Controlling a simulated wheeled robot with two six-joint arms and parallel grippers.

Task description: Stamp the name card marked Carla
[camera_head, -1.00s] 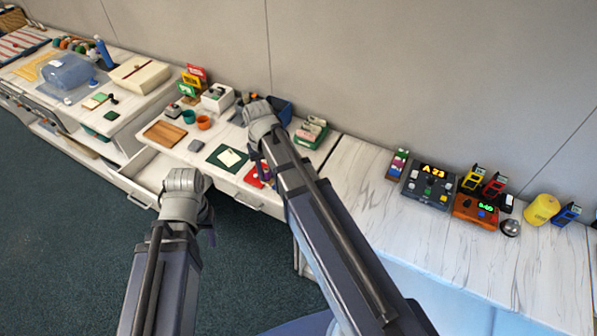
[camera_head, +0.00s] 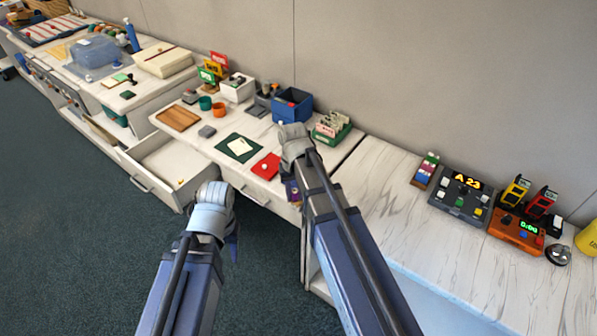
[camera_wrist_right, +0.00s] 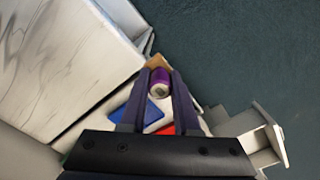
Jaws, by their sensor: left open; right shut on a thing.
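A small white card (camera_head: 240,147) lies on a dark green mat (camera_head: 224,145) on the white desk; its writing is too small to read. More cards stand in a green box (camera_head: 336,134) further right. A red pad (camera_head: 266,166) lies right of the mat and also shows in the right wrist view (camera_wrist_right: 166,131), beside a blue pad (camera_wrist_right: 153,112). My right gripper (camera_head: 293,192) is at the desk's front edge, shut on a purple, round-topped thing (camera_wrist_right: 159,78), which looks like a stamp with a wooden part. My left gripper (camera_head: 233,245) is open and empty, over the floor before the desk.
An open drawer (camera_head: 165,163) juts out below the desk's left part. A wooden tray (camera_head: 178,118), a grey block (camera_head: 207,131), cups (camera_head: 218,110) and a blue bin (camera_head: 291,105) stand on the desk. A device panel (camera_head: 460,198) stands on the right counter, whose front is clear.

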